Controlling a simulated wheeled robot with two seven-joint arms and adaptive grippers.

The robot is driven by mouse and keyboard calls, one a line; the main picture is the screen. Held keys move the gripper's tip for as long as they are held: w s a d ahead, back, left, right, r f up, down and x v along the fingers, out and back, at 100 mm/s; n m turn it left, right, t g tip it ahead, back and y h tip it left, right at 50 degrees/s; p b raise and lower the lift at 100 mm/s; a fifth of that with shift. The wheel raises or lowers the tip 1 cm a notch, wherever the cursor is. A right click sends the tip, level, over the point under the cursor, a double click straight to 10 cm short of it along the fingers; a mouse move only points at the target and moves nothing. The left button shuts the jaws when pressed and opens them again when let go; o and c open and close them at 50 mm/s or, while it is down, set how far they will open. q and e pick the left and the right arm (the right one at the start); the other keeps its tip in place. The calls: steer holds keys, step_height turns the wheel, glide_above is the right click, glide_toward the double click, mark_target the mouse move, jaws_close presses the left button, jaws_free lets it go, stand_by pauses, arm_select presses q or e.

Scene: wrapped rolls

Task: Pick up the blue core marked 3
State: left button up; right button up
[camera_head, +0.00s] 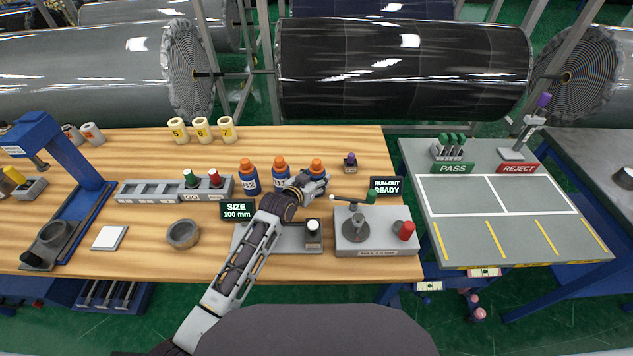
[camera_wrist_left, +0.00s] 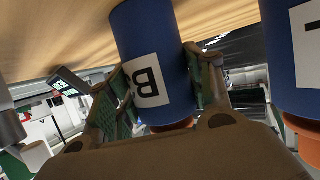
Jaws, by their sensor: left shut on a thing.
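Several blue cores with orange ends stand in a row on the wooden table: a left one (camera_head: 248,178), a middle one (camera_head: 280,174) and a right one (camera_head: 317,166). My left gripper (camera_head: 314,183) reaches the right one, hiding most of its body and label. In the left wrist view, my left gripper's fingers (camera_wrist_left: 160,100) are closed on a blue core (camera_wrist_left: 150,50) from both sides. A neighbouring blue core (camera_wrist_left: 290,60) is at the right, apart. My right gripper is not in view.
Yellow cores (camera_head: 201,130) stand behind. A grey rack (camera_head: 150,191) and size sign (camera_head: 237,210) are left of the arm. A run-out device (camera_head: 373,240) and its sign (camera_head: 386,186) are close right. A pass/reject table (camera_head: 450,245) is farther right.

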mark_target(316, 162)
arm_select(q)
steer(key=shift+r, duration=0.15)
steer(key=shift+r+b, duration=0.3)
steer(key=shift+r, duration=4.6)
